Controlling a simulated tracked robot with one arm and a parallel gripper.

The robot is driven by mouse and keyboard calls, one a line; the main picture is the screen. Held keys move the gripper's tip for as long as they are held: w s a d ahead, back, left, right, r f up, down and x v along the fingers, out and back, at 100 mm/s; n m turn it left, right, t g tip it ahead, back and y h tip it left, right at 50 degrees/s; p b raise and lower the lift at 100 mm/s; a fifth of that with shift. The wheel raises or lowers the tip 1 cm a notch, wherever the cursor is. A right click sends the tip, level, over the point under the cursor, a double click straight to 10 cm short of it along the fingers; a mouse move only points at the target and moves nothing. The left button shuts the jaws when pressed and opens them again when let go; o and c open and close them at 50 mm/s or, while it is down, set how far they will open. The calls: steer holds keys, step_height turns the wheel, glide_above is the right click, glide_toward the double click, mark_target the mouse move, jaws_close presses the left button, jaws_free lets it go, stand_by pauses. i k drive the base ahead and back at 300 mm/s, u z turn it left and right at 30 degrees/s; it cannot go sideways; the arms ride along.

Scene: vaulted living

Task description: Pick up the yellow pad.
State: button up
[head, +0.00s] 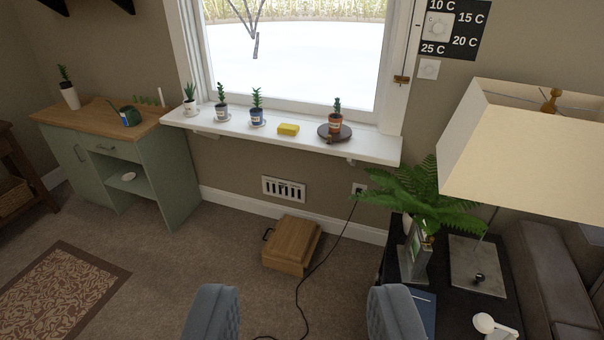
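The yellow pad (288,129) is a small block lying on the white windowsill shelf (370,148), under the window. It sits between a plant in a blue pot (257,108) on its left and a plant in a terracotta pot (335,117) on a dark round base on its right. My gripper (305,315) shows at the bottom of the head view with its two grey fingers wide apart. It is open, with nothing between the fingers but carpet and a cable beyond. It is well short of the shelf and apart from the pad.
A wooden box (291,245) stands on the carpet below the shelf, with a black cable (325,258) beside it. At right, a dark side table (393,262) holds a fern (420,195) and a lamp (530,140). A green cabinet (165,178) stands left. Carpet is open at left centre.

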mark_target(292, 130)
steer(key=u, duration=0.05)
steer(key=i, duration=3.8)
steer(key=u, duration=0.05)
